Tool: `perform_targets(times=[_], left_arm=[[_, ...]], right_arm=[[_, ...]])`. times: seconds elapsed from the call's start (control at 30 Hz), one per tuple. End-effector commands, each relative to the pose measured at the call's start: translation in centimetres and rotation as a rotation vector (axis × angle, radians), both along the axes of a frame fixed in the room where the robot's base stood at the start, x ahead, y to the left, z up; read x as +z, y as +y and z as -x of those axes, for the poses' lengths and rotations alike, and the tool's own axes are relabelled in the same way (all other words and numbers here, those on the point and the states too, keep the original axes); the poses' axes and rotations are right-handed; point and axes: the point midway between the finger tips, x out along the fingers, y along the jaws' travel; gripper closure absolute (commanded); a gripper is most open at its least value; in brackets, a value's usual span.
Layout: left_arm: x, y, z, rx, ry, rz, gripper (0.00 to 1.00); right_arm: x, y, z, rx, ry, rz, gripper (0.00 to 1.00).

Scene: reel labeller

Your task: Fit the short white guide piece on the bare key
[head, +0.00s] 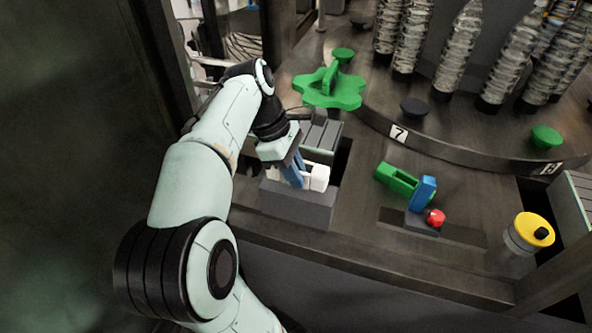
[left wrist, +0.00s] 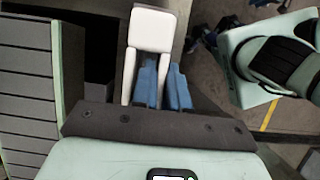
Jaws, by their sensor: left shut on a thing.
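My left gripper (head: 302,182) has blue fingers and points down at a dark grey block (head: 298,205) at the front of the machine table. It is shut on the white guide piece (head: 319,177). In the left wrist view the white guide piece (left wrist: 151,30) is fork-shaped, with a square end and two legs. One blue finger of the gripper (left wrist: 163,82) is between the legs and the other is outside the right leg. The piece is over or on the grey block; I cannot tell if it touches. I cannot make out a bare key. My right gripper is out of view.
To the right are a slotted green piece (head: 397,179), a blue upright (head: 423,193) and a red knob (head: 436,217). A green star-shaped handwheel (head: 330,88) stands behind my gripper. A yellow-topped cylinder (head: 533,231) is at the right. Bottles (head: 461,50) stand on the round table.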

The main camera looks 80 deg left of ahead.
Motion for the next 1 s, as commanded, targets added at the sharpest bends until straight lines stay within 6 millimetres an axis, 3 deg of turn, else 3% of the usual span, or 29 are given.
perform_targets(times=[1.0], left_arm=[[0.2, -0.4, -0.1, -0.001, 0.0, 0.0, 1.0]], right_arm=[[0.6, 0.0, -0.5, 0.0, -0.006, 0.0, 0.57]])
